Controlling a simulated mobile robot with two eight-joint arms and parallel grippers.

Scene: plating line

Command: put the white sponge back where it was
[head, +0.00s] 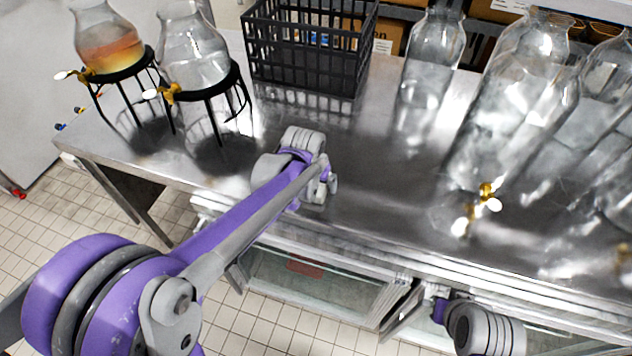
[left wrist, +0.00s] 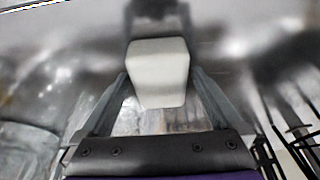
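The white sponge (left wrist: 158,78) shows in the left wrist view as a pale block with rounded edges. It sits between the two grey fingers of my left gripper (left wrist: 160,92), whose tips meet its left and right sides. In the head view my left gripper (head: 320,182) is above the front part of the steel table (head: 370,205). The sponge cannot be made out there, hidden by the wrist and gripper.
A black wire basket (head: 308,55) stands at the back. To its left, two flasks (head: 192,52) rest on black tripod stands (head: 205,92). Several clear glass bottles (head: 432,55) stand at the right, with brass taps (head: 486,192) near the front. The table's centre is bare.

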